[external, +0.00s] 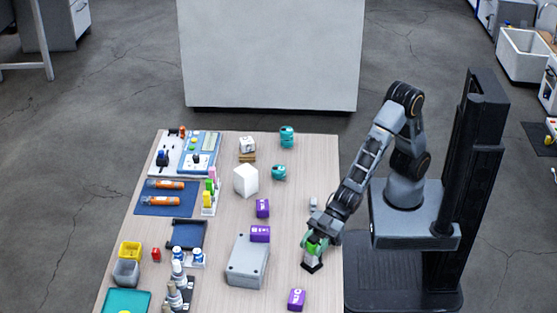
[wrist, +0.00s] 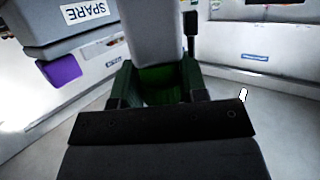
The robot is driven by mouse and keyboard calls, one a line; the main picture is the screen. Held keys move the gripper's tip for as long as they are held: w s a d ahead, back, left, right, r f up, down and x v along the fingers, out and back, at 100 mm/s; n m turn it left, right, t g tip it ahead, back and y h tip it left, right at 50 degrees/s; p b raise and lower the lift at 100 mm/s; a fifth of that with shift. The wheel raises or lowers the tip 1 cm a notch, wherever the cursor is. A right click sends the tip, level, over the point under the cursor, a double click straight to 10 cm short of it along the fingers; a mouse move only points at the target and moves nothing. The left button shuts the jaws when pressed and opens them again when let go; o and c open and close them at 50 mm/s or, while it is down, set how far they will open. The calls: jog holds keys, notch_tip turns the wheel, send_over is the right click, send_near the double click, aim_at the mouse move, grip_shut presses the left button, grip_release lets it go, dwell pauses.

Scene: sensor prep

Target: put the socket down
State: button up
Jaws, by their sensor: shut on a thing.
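My gripper (external: 316,242) is at the right edge of the table, pointing down and shut on the socket. The socket shows as a pale grey body (external: 312,257) below the green fingers, with a black foot beneath it. In the wrist view its grey body (wrist: 153,32) stands out beyond my gripper (wrist: 158,82), whose dark green fingers flank a green part. The black foot is out of the wrist view. I cannot tell whether the foot touches the table or is part of the socket.
A grey box (external: 247,262), marked SPARE in the wrist view (wrist: 60,25), stands to the left. A purple block (external: 260,234) is by its far end, another purple block (external: 297,299) nearer the front. A small grey item (external: 313,204) lies behind my gripper. Some bare table (external: 290,250) lies between.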

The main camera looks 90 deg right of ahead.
jog(key=o, duration=1.2)
jog(key=shift+r+p, duration=0.15)
jog(key=shift+p, duration=0.15)
jog(key=p+v, duration=0.1)
jog(key=v, duration=1.1)
jog(key=shift+d, duration=0.1)
